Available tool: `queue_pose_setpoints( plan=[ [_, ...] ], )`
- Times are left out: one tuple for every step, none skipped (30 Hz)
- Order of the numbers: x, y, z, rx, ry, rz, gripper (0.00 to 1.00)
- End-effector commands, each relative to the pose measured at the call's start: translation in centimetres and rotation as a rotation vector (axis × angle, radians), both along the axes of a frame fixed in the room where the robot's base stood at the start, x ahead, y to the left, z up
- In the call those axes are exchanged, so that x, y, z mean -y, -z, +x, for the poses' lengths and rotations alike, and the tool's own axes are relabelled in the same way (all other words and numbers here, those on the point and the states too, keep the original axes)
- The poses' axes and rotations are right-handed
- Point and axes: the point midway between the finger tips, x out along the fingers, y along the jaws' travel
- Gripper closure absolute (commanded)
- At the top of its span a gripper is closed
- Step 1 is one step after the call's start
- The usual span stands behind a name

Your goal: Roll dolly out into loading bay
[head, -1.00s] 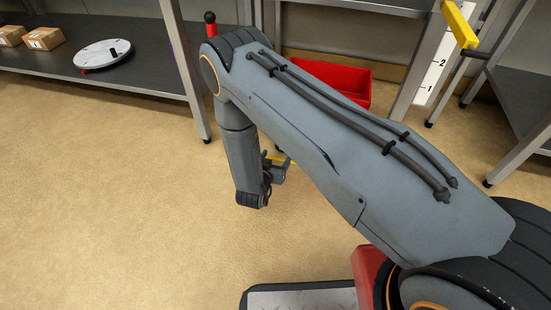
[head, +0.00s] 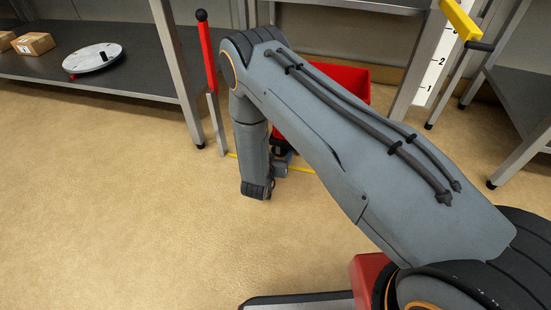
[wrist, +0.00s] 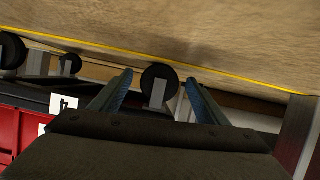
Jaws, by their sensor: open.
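The dolly carries a red bin (head: 345,80) under the bench at the back; its lower part is hidden behind my arm. In the wrist view, the bin's red side (wrist: 8,135) is at the lower left, with dark caster wheels (wrist: 12,50) along its underside. My gripper (wrist: 157,95) is open. Its two blue-grey fingers stand on either side of one caster (wrist: 160,78) in the picture; I cannot tell whether they touch anything. In the head view, my gripper (head: 283,165) is low, in front of the bin, and partly hidden by my wrist.
A yellow line (head: 300,169) crosses the floor by the gripper. A red lever (head: 207,57) with a black knob stands left of the arm. A shelf (head: 110,60) holds boxes and a white disc. A yellow handle (head: 461,20) is at upper right. The front-left floor is clear.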

Motion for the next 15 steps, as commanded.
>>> queue_pose_setpoints(
  plan=[
    [0.06,0.08,0.15,0.000,0.000,0.000,0.31],
    [0.07,0.08,0.19,0.000,0.000,0.000,0.31],
    [0.07,0.07,0.21,0.000,0.000,0.000,0.31],
    [0.07,0.07,0.20,0.000,0.000,0.000,0.31],
    [0.07,0.06,0.20,0.000,0.000,0.000,0.31],
    [0.06,0.04,0.19,0.000,0.000,0.000,0.31],
    [0.06,0.04,0.19,0.000,0.000,0.000,0.31],
    [0.06,0.04,0.18,0.000,0.000,0.000,0.31],
    [0.06,0.04,0.18,0.000,0.000,0.000,0.31],
    [0.06,0.04,0.17,0.000,0.000,0.000,0.35],
    [0.05,0.04,0.17,0.000,0.000,0.000,0.40],
    [0.05,0.04,0.17,0.000,0.000,0.000,0.47],
    [0.06,0.04,0.17,0.000,0.000,0.000,0.52],
    [0.06,0.04,0.17,0.000,0.000,0.000,0.57],
    [0.05,0.05,0.16,0.000,0.000,0.000,0.63]
  ],
)
